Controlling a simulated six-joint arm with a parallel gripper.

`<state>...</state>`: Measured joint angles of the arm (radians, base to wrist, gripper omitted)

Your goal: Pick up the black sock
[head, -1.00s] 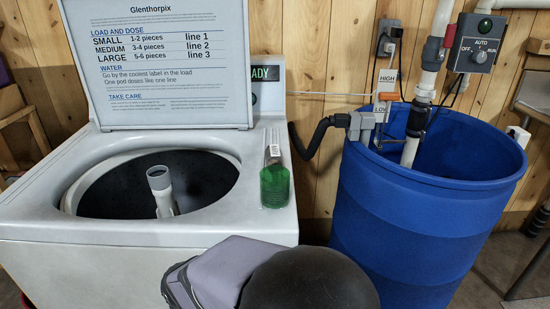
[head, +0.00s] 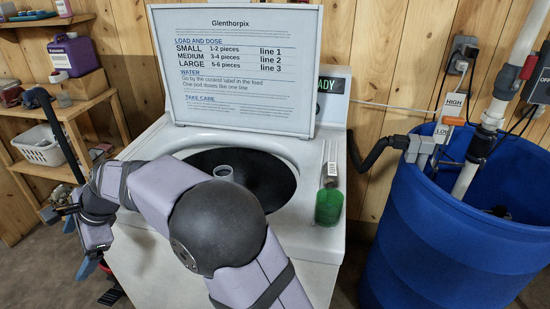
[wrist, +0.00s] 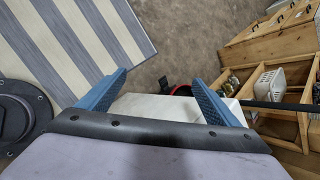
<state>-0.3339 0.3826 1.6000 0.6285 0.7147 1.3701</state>
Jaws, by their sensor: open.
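I cannot make out the black sock for certain. A small dark piece (wrist: 167,84) shows beside a red rim (wrist: 181,90) in the wrist view, between my fingers and beyond them; it is too small to identify. My gripper (wrist: 158,80) has its two blue fingers spread wide, with nothing between them. In the head view my gripper (head: 78,246) is at the left, beside the washer and above the floor. The white washer (head: 325,240) has its lid up, and its drum (head: 262,178) is dark inside; my arm hides part of its front.
A blue barrel (head: 430,225) stands right of the washer. Wooden shelves at left hold a white basket (head: 40,146) and a purple jug (head: 73,55). A striped mat (wrist: 60,40) lies on the floor.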

